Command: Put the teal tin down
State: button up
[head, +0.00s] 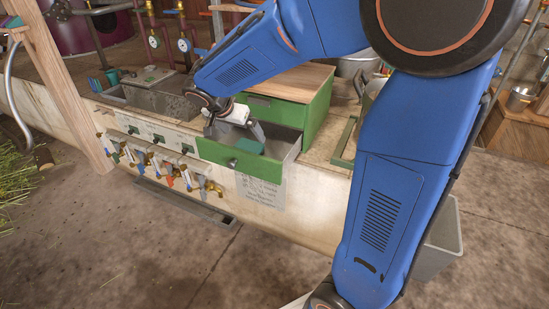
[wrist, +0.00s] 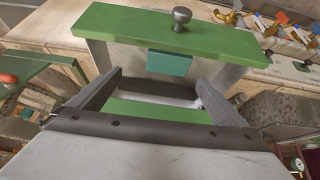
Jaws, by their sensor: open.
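The teal tin (head: 249,147) is inside the pulled-out green drawer (head: 240,172), towards its front. In the wrist view the tin (wrist: 170,63) shows just beyond my fingertips, close behind the drawer front (wrist: 165,33) with its round knob. My gripper (head: 236,131) is over the drawer, pointing down into it. In the wrist view its two dark fingers (wrist: 160,80) are spread wide with nothing held between them. My gripper and the drawer front hide part of the tin's surroundings, and I cannot see its underside.
The green cabinet with a wooden top (head: 290,80) stands behind the drawer. A stone sink (head: 150,100) is to the left. Brass taps with coloured handles (head: 170,172) line the bench front below. A green frame (head: 345,143) stands to the right of the drawer.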

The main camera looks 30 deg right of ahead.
jog(key=s+d+n+y, duration=0.1)
jog(key=s+n, duration=0.2)
jog(key=s, duration=0.7)
jog(key=s+d+r+n+y, duration=0.1)
jog(key=s+d+n+y, duration=0.1)
jog(key=s, duration=0.8)
jog(key=s+d+r+n+y, duration=0.1)
jog(key=s+n, duration=0.4)
jog(key=s, duration=0.5)
jog(key=shift+s+d+t+y, duration=0.25)
jog(key=shift+s+t+y, duration=0.15)
jog(key=shift+y, duration=0.1)
jog(key=shift+r, duration=0.1)
